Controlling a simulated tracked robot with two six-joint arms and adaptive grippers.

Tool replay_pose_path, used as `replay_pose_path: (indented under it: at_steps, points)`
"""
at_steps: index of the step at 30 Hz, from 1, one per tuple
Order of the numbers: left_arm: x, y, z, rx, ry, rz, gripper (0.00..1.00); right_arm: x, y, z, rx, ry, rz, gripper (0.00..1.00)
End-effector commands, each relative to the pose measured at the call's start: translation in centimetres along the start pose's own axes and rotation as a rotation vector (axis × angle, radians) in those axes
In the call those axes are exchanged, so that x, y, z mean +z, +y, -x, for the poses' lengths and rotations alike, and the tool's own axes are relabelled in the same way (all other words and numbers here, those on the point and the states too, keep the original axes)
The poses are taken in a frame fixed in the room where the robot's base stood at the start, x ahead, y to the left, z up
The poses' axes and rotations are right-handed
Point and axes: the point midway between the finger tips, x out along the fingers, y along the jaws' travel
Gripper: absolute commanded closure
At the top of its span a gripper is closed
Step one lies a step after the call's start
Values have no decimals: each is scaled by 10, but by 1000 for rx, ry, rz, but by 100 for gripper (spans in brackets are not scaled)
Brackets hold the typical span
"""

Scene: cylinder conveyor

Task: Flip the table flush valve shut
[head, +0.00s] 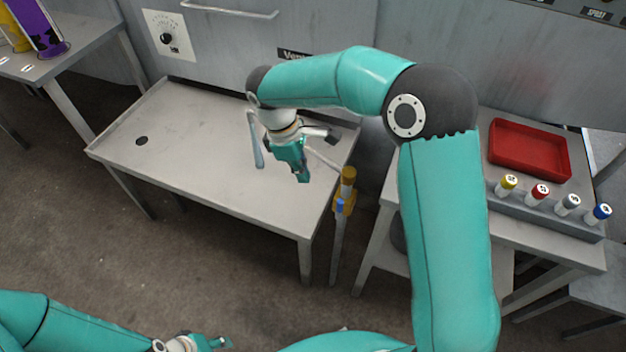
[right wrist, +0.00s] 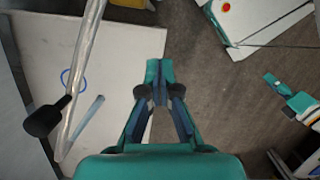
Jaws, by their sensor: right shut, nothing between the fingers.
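A yellow fitting (head: 347,182) with a blue part (head: 340,206) tops an upright grey pipe (head: 337,250) beside the right edge of the grey table (head: 200,150). It may be the flush valve; I cannot tell its setting. A pale bar runs from it over the table. My right gripper (head: 303,178) is shut and empty, pointing down above the table's right part, left of the fitting. In the right wrist view its fingertips (right wrist: 158,72) meet, and a clear tube (right wrist: 84,75) and black handle (right wrist: 43,118) lie to their left. My left gripper (head: 218,342) is low in the head view, its jaws unclear.
A side table at right holds a red tray (head: 530,150) and a rack (head: 545,212) with several capped cylinders. A dial panel (head: 168,35) is on the back wall. The table's left half is clear apart from a dark hole (head: 142,141).

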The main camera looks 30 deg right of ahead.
Motion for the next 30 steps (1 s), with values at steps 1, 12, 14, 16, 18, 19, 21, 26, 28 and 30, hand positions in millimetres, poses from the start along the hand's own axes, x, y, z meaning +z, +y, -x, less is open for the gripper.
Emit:
replay_pose_path:
  at_steps: [1,12,14,16,18,19,21,26,28,30]
  points:
    - [0,0,-1,0,0,0,60,1,0,-8,-3,-3,0,100]
    - [0,-2,-5,0,0,0,60,1,-1,-80,-5,-4,1,100]
    - [0,-2,-5,0,0,0,60,1,-1,-91,-5,-4,0,100]
    - [0,-1,-3,0,0,0,60,12,0,-92,-2,0,-3,100]
    - [0,-1,-2,0,0,0,60,22,0,-94,-2,-1,-2,100]
    - [0,-1,-2,0,0,0,60,26,0,-95,-2,0,-2,100]
    - [0,0,-1,0,0,0,60,32,0,-97,-2,1,-2,100]
    - [0,0,-1,0,0,0,60,39,-1,-99,-2,0,0,100]
    - [0,0,-1,0,0,0,60,40,-1,-100,-2,0,1,100]
    - [0,0,-1,0,0,0,60,40,-1,-100,-2,0,1,100]
